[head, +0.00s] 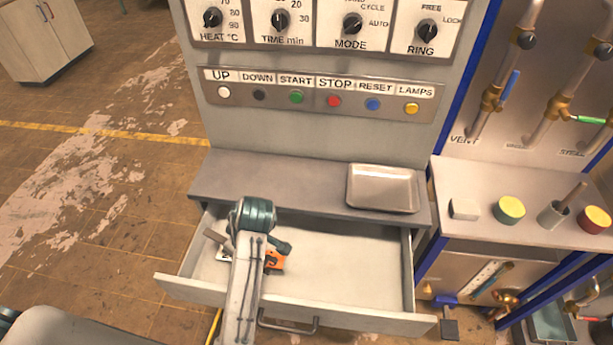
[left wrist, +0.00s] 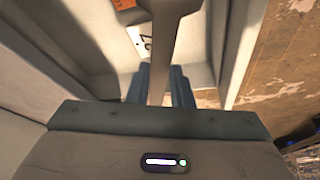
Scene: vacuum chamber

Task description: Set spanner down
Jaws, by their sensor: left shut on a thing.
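My left gripper (left wrist: 160,76) is shut on the spanner (left wrist: 172,32), a grey metal tool whose shaft runs up between the two blue fingers in the left wrist view. In the head view my left arm reaches over the open drawer (head: 340,277) at its left part and hides most of the gripper. A short grey end of the spanner (head: 214,236) shows left of the arm. I cannot tell whether the spanner touches the drawer floor. My right gripper is in neither view.
An orange item (head: 273,261) lies in the drawer beside the arm; a white tag (left wrist: 138,38) with dark print shows in the wrist view. The drawer's right half is clear. A metal tray (head: 382,188) sits on the ledge (head: 290,184) above, under the control panel.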

